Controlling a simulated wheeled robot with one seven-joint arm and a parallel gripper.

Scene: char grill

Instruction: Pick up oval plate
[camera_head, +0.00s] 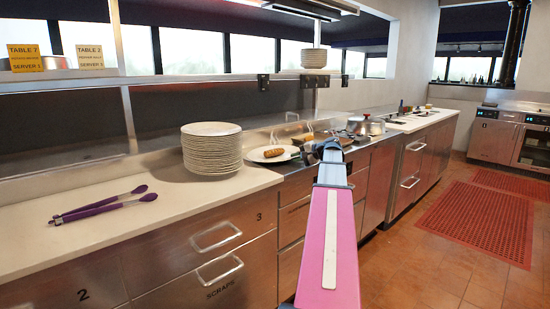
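A white plate (254,156) with a browned piece of food (273,153) on it sits on the counter, just right of a tall plate stack; it looks oval, but the low angle makes this unsure. The tall stack of white plates (211,151) stands on the counter's white top; whether these are oval or round is also hard to tell. My pink arm reaches forward from the bottom of the view, and my gripper (331,151) is at its far end, right of the plate and apart from it in the picture. Its fingers are too small to read as open or shut.
Purple-handled tongs (102,206) lie on the white counter (150,225) at left. A smaller plate stack (314,58) stands on the upper shelf. A metal pot (366,126) and utensils sit farther along. Red mats (480,222) lie on the open floor at right.

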